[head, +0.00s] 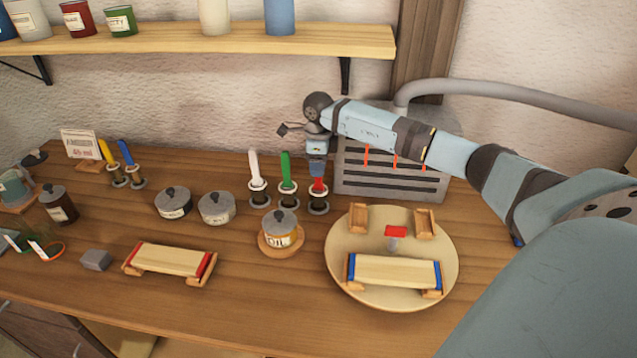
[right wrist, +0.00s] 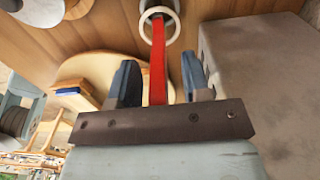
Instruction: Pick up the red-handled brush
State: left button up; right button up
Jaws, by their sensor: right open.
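The red-handled brush (head: 318,186) stands upright in a small holder at the right end of a row, beside a green-handled brush (head: 286,170) and a white-handled brush (head: 255,170). My right gripper (head: 317,170) is above it, pointing down, and hides the upper handle in the head view. In the right wrist view the red handle (right wrist: 158,50) runs between the two open fingers of my right gripper (right wrist: 159,80), with gaps on both sides. The handle's lower end sits in a pale ring. My left gripper is not in view.
A grey slatted box (head: 390,170) stands close behind and right of the brush. In front are a round board (head: 340,270) with a blue-ended lath and an oil pot (head: 281,232). Lidded tins (head: 216,208) stand to the left. A shelf (head: 200,42) hangs above.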

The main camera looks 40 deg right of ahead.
grip_shut()
